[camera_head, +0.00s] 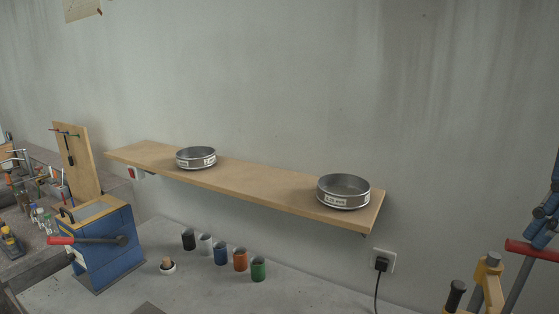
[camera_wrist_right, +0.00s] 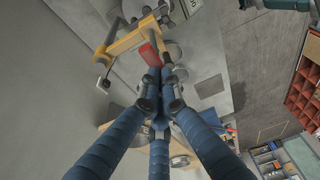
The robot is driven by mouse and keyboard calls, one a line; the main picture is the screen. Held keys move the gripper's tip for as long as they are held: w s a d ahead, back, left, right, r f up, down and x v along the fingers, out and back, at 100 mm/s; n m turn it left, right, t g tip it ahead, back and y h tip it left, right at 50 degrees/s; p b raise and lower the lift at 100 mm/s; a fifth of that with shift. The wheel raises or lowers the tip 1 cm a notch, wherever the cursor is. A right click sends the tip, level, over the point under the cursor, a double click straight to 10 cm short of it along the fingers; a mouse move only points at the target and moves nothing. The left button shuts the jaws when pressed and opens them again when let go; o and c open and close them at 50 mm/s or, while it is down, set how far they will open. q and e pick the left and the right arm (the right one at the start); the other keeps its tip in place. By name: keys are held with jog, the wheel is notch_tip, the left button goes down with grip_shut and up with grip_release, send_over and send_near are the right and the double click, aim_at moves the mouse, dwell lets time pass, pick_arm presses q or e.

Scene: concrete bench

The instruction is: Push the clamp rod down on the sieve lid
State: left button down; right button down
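The yellow clamp frame (camera_head: 488,282) stands at the lower right of the head view, cut off by the bottom edge. It also shows at the top of the wrist view (camera_wrist_right: 125,43). The sieve lid cannot be made out clearly. My left gripper is out of view.
A wooden shelf (camera_head: 250,181) on the wall carries two sieves (camera_head: 196,158) (camera_head: 344,191). Several coloured cups (camera_head: 240,260) stand on the concrete below. A blue device (camera_head: 110,250) with a red-ended lever is at left. A wall socket (camera_head: 383,262) with a cable is near the clamp.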

aim_at(537, 252)
jog(key=shift+s+d+b+x, duration=0.1)
jog(key=shift+d+b+x, duration=0.1)
jog(key=shift+b+x, duration=0.65)
jog(key=shift+s+d+b+x, duration=0.2)
jog(key=shift+b+x, duration=0.4)
jog(key=shift+x, duration=0.5)
jog(key=shift+f, duration=0.1)
jog(key=p+v, duration=0.2)
jog(key=a+p+v, duration=0.1)
jog(key=p+v, duration=0.3)
jog(key=v, duration=0.1)
jog(key=shift+w+a+p, duration=0.2)
jog(key=shift+w+p, duration=0.1)
jog(key=shift+w, duration=0.2)
